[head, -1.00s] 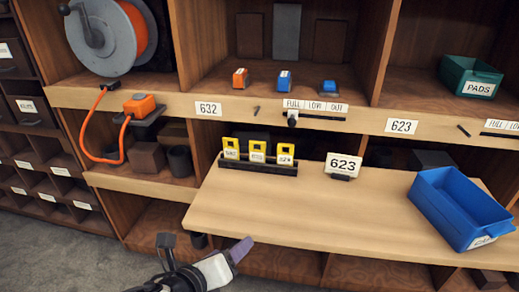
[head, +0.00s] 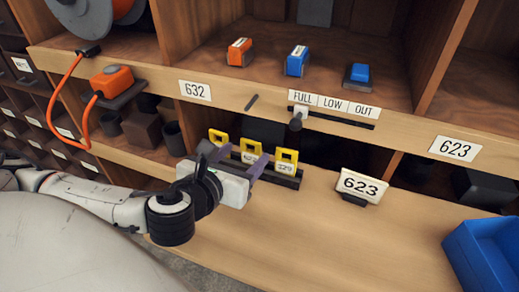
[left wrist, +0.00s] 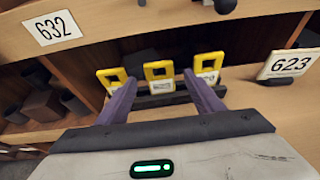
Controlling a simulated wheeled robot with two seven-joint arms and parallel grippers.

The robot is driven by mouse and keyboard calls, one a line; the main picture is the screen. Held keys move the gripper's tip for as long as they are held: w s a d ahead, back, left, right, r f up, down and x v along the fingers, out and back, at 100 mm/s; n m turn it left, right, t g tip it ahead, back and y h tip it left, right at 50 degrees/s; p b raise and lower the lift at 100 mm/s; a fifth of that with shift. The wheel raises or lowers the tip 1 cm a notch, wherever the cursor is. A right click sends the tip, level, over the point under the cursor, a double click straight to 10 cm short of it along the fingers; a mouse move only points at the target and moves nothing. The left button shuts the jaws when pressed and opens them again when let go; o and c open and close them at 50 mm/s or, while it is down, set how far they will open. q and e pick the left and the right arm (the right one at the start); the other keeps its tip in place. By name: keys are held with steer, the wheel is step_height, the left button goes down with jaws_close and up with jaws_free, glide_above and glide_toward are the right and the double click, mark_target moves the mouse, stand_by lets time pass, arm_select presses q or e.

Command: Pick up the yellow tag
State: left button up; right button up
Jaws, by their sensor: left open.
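Three yellow tags stand in a row in a black rack on the wooden shelf board: a left tag (head: 218,137), a middle tag (head: 250,146) and a right tag (head: 287,158). The left tag (left wrist: 112,76) and right tag (left wrist: 208,64) lie outside the fingers.
A 623 sign (head: 360,186) stands right of the rack, and a blue bin (head: 485,250) sits farther right. Above is a shelf edge with a protruding knob (head: 297,121) and a 632 label (head: 195,90). The board in front of the sign is clear.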

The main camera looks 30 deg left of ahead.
arm_select(q)
steer(key=shift+w+a+f+b, duration=0.1)
steer(key=shift+w+f+b, duration=0.25)
steer(key=shift+f+b, duration=0.2)
steer(key=shift+w+b, duration=0.2)
steer(key=shift+b, duration=0.35)
steer(key=shift+w+a+f, duration=0.15)
steer(key=shift+w+a, duration=0.05)
steer(key=shift+w, duration=0.4)
steer(key=shift+w+a+f, duration=0.1)
steer(key=shift+w+f, duration=0.05)
steer(key=shift+w, duration=0.4)
steer(key=x, duration=0.5)
steer(key=shift+w, duration=0.1)
arm_select(e)
steer(key=shift+a+f, duration=0.65)
steer(key=shift+f, duration=0.35)
arm_select(q)
steer(key=c, duration=1.1)
arm_select(e)
steer(key=shift+s, duration=0.1)
